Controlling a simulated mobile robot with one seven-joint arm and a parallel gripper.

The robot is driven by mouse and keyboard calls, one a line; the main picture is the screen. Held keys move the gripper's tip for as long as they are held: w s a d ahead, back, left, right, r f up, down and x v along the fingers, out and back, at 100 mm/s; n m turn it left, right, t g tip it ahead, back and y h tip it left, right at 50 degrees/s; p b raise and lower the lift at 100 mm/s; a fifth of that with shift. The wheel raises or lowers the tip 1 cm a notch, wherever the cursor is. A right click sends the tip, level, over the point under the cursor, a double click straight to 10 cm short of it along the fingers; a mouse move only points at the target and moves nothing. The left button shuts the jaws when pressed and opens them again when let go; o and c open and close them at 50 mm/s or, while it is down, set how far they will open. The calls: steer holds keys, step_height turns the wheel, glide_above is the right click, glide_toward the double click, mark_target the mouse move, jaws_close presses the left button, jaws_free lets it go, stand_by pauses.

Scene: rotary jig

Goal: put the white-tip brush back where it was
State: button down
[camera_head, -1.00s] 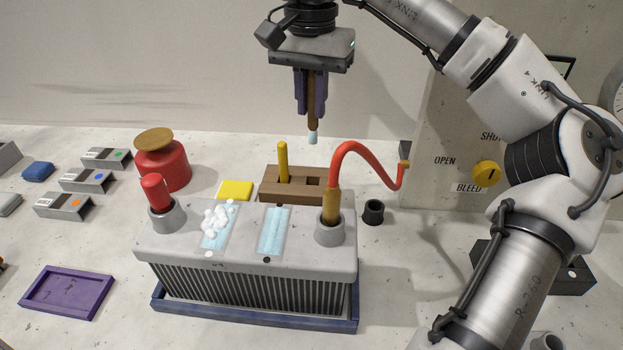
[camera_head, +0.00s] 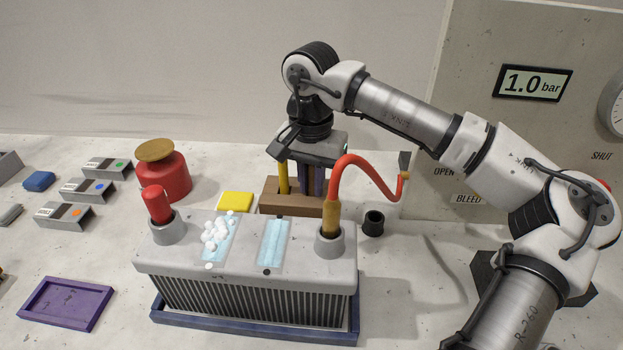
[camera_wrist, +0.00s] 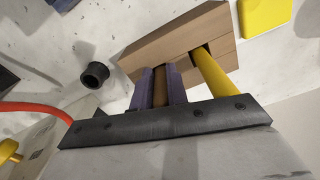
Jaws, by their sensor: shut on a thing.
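The brown wooden holder (camera_head: 290,206) stands behind the grey ribbed block. A yellow-handled brush (camera_head: 284,178) stands in its left slot. The yellow handle (camera_wrist: 212,72) stands beside my fingers.
The grey block (camera_head: 250,250) with two terminals stands in front of the holder. The red hose (camera_head: 365,165) arches close to my gripper. A black cup (camera_head: 373,222) is to the right; a yellow pad (camera_head: 236,202) and a red pot (camera_head: 163,175) are to the left.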

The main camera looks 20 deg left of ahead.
steer(key=shift+f, duration=0.1)
steer(key=c, duration=1.4)
jaws_free()
step_height(320, 180, up, 12)
steer(key=shift+r, duration=0.15)
